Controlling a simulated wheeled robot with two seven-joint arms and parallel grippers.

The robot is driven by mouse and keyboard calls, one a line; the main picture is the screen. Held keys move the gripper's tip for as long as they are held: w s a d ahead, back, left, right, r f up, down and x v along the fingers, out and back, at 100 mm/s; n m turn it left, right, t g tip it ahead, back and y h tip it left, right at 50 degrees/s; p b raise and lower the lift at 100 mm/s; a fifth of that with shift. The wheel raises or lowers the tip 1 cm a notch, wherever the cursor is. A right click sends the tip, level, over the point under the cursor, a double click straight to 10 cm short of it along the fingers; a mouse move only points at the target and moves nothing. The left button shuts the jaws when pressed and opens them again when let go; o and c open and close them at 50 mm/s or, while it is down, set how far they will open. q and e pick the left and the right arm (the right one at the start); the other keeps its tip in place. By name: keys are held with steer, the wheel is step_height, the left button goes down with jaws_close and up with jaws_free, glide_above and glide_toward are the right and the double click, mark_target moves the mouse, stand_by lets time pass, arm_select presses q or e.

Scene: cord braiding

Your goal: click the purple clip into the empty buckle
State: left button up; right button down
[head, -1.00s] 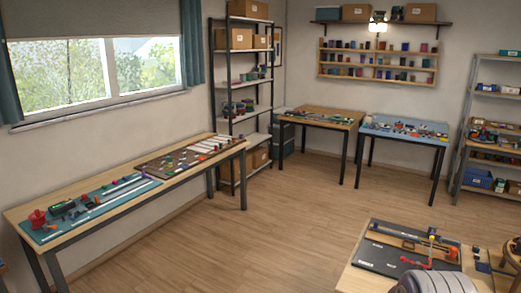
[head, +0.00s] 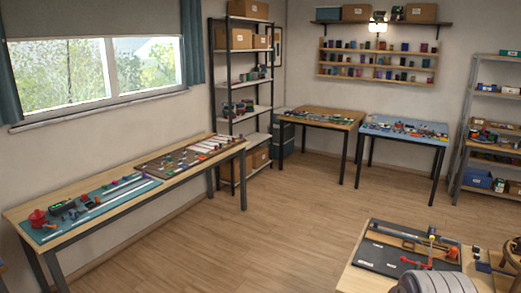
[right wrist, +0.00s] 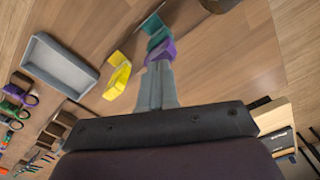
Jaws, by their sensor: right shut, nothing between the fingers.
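In the right wrist view my right gripper (right wrist: 158,86) is shut and empty, its grey fingers side by side. A purple piece (right wrist: 161,50), perhaps the purple clip, lies right at the fingertips. I cannot tell whether the fingers touch it. A teal piece (right wrist: 158,32) sits just beyond it, touching or overlapping it. A yellow piece (right wrist: 118,76) lies to the left of the fingers. I cannot make out which piece is the empty buckle. My left gripper is not in view.
A grey tray (right wrist: 60,66) lies left of the yellow piece. Coloured-handled tools (right wrist: 20,98) line the left edge. In the head view a bench with a dark board (head: 385,255) stands at lower right, a long bench (head: 120,205) under the window. The floor (head: 270,235) between is clear.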

steer(key=shift+f+b, duration=1.05)
steer(key=shift+f, duration=0.6)
steer(key=shift+r, duration=0.15)
step_height(320, 180, up, 8)
steer(key=p, duration=0.7)
